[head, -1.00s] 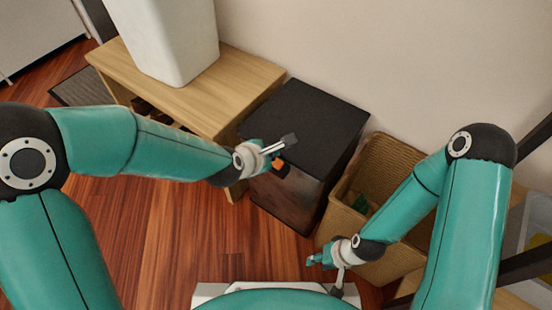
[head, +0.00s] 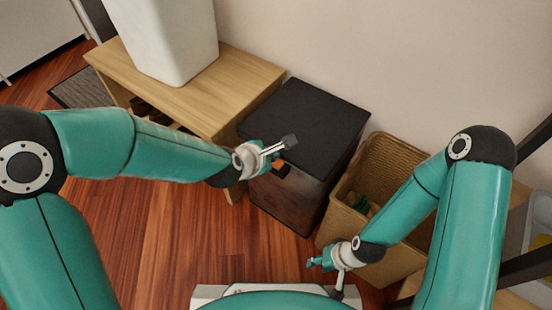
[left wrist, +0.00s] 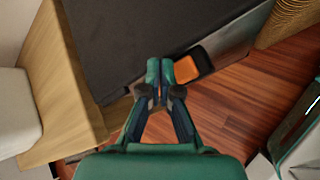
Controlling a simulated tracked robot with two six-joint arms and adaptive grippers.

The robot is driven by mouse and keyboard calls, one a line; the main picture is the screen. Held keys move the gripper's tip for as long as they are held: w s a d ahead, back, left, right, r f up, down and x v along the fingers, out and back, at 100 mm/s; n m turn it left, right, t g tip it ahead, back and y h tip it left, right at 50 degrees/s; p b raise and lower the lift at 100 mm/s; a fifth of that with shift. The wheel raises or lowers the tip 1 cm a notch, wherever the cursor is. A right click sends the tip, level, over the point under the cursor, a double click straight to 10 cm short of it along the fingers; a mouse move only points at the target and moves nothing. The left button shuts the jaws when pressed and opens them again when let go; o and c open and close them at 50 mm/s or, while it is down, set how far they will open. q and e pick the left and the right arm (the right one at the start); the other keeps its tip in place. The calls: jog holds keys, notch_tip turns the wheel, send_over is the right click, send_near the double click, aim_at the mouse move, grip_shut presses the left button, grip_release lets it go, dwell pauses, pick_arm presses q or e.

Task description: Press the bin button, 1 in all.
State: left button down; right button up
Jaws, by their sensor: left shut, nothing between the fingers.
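The bin is a black box (head: 305,115) with a flat dark top, standing on the wood floor between a wooden bench and a woven basket. Its orange button (left wrist: 187,69) sits in a dark mount at the bin's front edge. In the head view the button (head: 281,168) is partly hidden by my left gripper. My left gripper (head: 287,143) is shut and empty, by the bin's front edge. In the left wrist view its fingertips (left wrist: 160,70) appear just left of the button; I cannot tell whether they touch. My right gripper (head: 317,263) is low near the basket; its jaw state is unclear.
The wooden bench (head: 245,80) with a white container (head: 165,40) stands left of the bin. The woven basket (head: 397,150) stands to its right, with something green inside. A pale wall (head: 400,50) is behind. Open wood floor (head: 180,250) lies in front.

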pick_arm(q)
jog(key=shift+f+b, duration=0.65)
dwell(0.4)
dwell(0.4)
jog(key=shift+r+p, duration=0.9)
jog(key=shift+r, duration=0.25)
notch_tip(320, 180, up, 5)
jog(key=p, duration=0.4)
dwell(0.4)
